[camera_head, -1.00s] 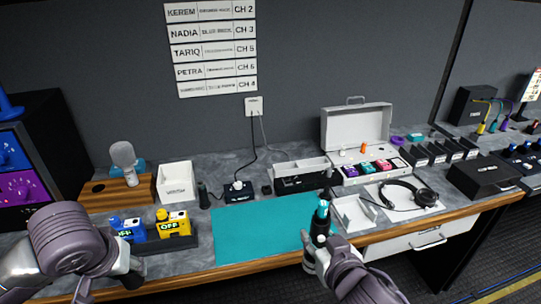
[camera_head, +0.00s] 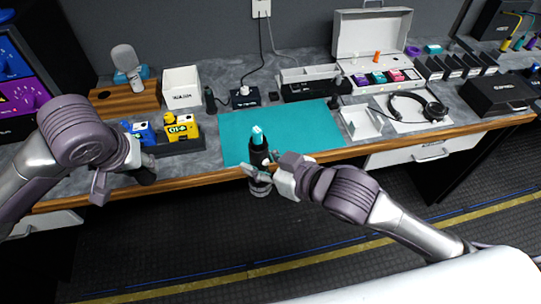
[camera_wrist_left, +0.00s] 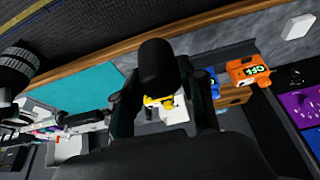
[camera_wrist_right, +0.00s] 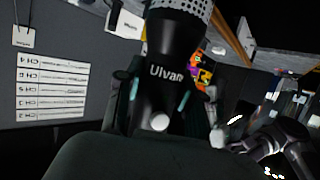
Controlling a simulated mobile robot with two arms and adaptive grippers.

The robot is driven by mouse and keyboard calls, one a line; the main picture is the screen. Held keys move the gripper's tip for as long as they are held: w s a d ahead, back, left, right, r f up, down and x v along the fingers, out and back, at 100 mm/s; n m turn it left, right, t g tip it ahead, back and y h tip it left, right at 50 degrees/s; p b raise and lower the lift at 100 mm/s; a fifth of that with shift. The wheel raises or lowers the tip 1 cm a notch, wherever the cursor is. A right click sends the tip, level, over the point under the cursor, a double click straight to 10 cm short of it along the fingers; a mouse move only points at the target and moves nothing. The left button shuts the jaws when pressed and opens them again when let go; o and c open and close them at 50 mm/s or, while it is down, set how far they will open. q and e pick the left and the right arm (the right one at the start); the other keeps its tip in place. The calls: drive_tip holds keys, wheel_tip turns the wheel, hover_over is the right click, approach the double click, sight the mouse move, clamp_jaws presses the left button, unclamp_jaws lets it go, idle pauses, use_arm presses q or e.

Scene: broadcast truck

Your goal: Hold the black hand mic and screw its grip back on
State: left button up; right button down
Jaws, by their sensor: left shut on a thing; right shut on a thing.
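The black hand mic (camera_head: 259,156) is held by my right gripper (camera_head: 262,172) over the front edge of the teal mat (camera_head: 300,131). The mic stands head down, with its silver mesh head below and a teal part at its upper end. In the right wrist view my right gripper (camera_wrist_right: 158,95) is shut on the mic's black body (camera_wrist_right: 172,38), marked "Ulvan". My left gripper (camera_head: 125,178) is at the counter's front edge, left of the mic and apart from it. In the left wrist view the left gripper (camera_wrist_left: 158,92) is shut on a black rounded cylinder (camera_wrist_left: 158,62), apparently the grip.
A tray with blue and yellow packs (camera_head: 181,127) stands just beyond my left gripper. A mic on a wooden block (camera_head: 125,98), white bin (camera_head: 182,86), open case (camera_head: 374,37) and headphones (camera_head: 418,105) stand farther back. The teal mat is mostly clear.

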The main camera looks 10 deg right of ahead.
use_arm(q)
drive_tip(key=w+d+r+m+h, duration=0.2)
drive_tip(key=d+r+m, duration=0.45)
drive_tip(key=d, duration=0.65)
wheel_tip(320, 180, up, 9)
drive_tip(key=m+g+h, duration=0.1)
drive_tip(key=m, duration=0.3)
hover_over(258, 130)
drive_tip(key=shift+r+n, duration=0.1)
drive_tip(key=shift+n, duration=0.15)
drive_tip(key=shift+a, duration=0.1)
drive_tip(key=shift+f, duration=2.05)
drive_tip(key=shift+f, duration=0.85)
drive_tip(key=shift+f, duration=0.55)
